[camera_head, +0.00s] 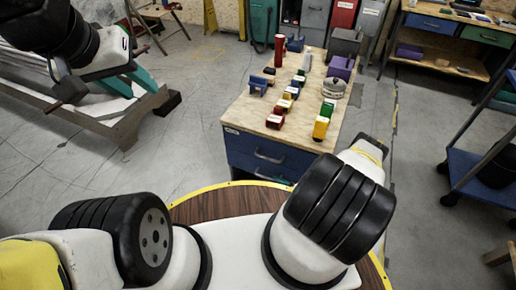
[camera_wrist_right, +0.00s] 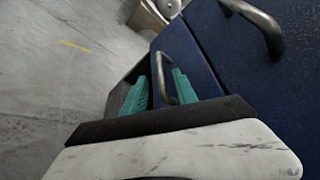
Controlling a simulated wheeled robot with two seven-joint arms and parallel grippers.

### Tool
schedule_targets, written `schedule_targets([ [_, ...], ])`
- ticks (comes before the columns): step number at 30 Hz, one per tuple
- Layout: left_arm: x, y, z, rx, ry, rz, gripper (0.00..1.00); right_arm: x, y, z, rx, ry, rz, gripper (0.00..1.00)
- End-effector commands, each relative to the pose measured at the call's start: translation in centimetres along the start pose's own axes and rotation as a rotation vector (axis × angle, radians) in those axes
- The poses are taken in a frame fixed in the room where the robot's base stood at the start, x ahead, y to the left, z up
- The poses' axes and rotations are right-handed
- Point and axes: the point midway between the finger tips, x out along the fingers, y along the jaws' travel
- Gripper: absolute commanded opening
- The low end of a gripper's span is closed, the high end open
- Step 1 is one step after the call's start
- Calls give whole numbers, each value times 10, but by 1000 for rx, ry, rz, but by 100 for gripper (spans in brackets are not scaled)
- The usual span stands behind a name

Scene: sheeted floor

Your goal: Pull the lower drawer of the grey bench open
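The bench has a wooden top (camera_head: 245,108) and blue drawer fronts (camera_head: 245,150) facing me. An upper handle (camera_head: 270,157) shows in the head view and also in the right wrist view (camera_wrist_right: 258,22). In the right wrist view, the lower drawer front (camera_wrist_right: 186,52) has a curved metal handle (camera_wrist_right: 160,72). My right gripper (camera_wrist_right: 160,94) has its two teal fingers apart, with the handle between them. I cannot tell if either finger touches it.
Small coloured blocks and holders, including a red cylinder (camera_head: 279,50) and a yellow block (camera_head: 320,128), stand on the bench top. A blue wheeled cart (camera_head: 470,172) is at the right. A workbench (camera_head: 440,52) stands at the back right.

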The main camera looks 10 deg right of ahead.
Motion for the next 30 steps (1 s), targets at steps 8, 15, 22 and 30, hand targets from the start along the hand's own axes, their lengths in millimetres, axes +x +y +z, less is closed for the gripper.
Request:
schedule_targets([
  [8, 0, 0, 0, 0, 0, 0, 36, 44, 0, 2, -2, -5, 1, 34],
  [15, 0, 0, 0, 0, 0, 0, 36, 70, 0, 1, -1, -3, 1, 34],
  [22, 0, 0, 0, 0, 0, 0, 36, 74, 0, 1, 1, -2, 1, 34],
  [30, 0, 0, 0, 0, 0, 0, 36, 73, 0, 1, 1, -2, 1, 0],
])
